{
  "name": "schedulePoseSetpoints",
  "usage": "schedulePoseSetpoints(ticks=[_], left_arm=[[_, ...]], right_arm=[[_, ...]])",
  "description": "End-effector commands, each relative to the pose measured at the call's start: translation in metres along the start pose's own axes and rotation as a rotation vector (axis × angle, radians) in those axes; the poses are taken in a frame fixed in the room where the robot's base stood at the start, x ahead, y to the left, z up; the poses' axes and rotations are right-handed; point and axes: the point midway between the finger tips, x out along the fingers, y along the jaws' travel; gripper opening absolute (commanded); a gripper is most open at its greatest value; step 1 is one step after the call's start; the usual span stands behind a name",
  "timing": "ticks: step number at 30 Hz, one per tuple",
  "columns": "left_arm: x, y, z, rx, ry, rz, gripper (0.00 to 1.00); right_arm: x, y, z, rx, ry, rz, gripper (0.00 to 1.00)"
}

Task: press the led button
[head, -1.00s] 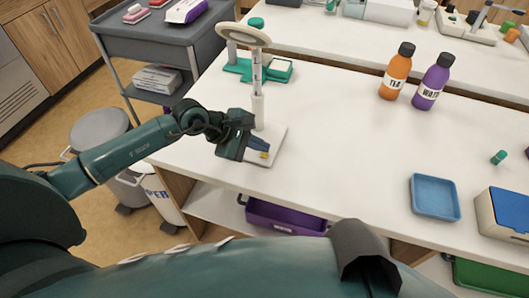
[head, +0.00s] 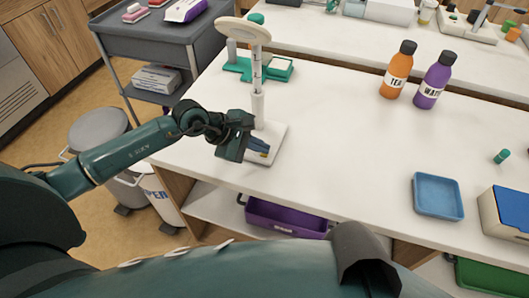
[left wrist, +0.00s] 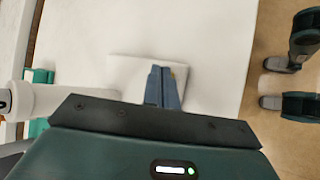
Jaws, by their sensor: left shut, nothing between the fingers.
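A magnifier lamp (head: 259,75) with a round cream head and white post stands near the left end of the white table. Its white base (head: 272,157) lies flat; the base also shows in the left wrist view (left wrist: 125,70). A small yellow spot, seemingly the led button (head: 265,154), shows on the base beside my fingertips; a sliver of it shows in the left wrist view (left wrist: 173,74). My left gripper (head: 263,146) is shut and empty, its blue-grey fingers over the base. I cannot tell whether they touch the button. My right gripper is not in view.
The lamp post (left wrist: 50,98) stands close beside my left gripper. A green holder (head: 240,68) is behind the lamp. An orange bottle (head: 397,72), a purple bottle (head: 432,82) and a blue tray (head: 438,197) are farther right. The middle of the table (head: 335,130) is clear.

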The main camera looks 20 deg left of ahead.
Motion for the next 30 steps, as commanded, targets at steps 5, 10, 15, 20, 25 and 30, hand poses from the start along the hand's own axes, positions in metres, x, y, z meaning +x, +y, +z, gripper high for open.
schedulePoseSetpoints(ticks=[5,10,15,20,25,30], left_arm=[[-0.0001,0.0002,-0.0001,0.000,0.000,0.000,0.00],[0.0009,-0.0005,-0.0010,0.000,0.001,0.000,0.00],[0.0021,-0.0015,-0.0019,0.000,0.001,0.000,0.00],[0.0011,-0.0008,-0.0011,0.000,0.001,0.000,0.00],[-0.0038,0.0027,0.0021,0.001,0.001,0.000,0.00],[-0.0070,0.0050,0.0043,0.000,0.002,0.000,0.00]], right_arm=[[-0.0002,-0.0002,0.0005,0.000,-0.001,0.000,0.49],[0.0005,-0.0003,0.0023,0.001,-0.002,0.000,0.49],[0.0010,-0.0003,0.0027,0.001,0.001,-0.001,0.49],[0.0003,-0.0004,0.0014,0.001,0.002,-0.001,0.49],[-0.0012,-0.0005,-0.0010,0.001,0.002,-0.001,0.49],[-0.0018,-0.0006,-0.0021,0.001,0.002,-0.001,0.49]])
